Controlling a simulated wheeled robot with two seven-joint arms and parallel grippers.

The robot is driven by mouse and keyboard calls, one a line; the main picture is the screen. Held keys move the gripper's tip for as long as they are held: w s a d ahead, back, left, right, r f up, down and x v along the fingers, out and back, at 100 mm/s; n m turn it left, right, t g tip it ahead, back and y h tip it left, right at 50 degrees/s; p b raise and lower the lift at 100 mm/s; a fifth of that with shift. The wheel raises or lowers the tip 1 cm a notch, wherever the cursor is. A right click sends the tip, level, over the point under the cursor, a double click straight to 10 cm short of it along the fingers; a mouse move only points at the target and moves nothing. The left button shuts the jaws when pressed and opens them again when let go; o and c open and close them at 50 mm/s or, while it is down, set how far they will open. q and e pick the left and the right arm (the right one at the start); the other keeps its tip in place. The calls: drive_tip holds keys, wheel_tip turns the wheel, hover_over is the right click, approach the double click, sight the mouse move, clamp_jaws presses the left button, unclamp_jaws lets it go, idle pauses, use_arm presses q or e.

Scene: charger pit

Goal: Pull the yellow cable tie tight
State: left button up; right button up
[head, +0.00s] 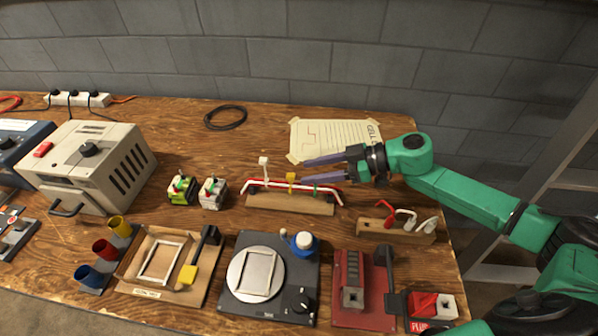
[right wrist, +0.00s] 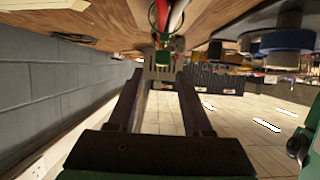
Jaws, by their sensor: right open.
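The yellow cable tie (head: 291,178) stands on the red and white cable bundle (head: 262,183), which runs along a wooden block (head: 290,203). A white tie (head: 263,162) stands to its left and a green tie (head: 315,189) is to its right. My right gripper (head: 304,177) is open, its two dark fingers pointing left, with the tips just right of the yellow tie's head. I see nothing held. In the right wrist view the open fingers (right wrist: 160,76) frame a green tie (right wrist: 163,40) by the cables; the yellow tie cannot be made out there. My left gripper is not in view.
A taped paper sheet (head: 335,138) lies behind the gripper. A wooden holder with red and white hooked parts (head: 396,228) is to the right. A dark turntable device (head: 270,275) and a red fixture (head: 362,290) stand in front. The table behind the cable block is fairly clear.

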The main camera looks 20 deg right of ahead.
sight(293, 175)
drive_tip(key=x, duration=0.3)
drive_tip(key=shift+w+a+f, duration=0.1)
drive_tip(key=shift+a+f, duration=0.05)
drive_tip(key=shift+a, duration=0.15)
drive_tip(key=shift+d, duration=0.1)
clamp_jaws()
idle(1.0)
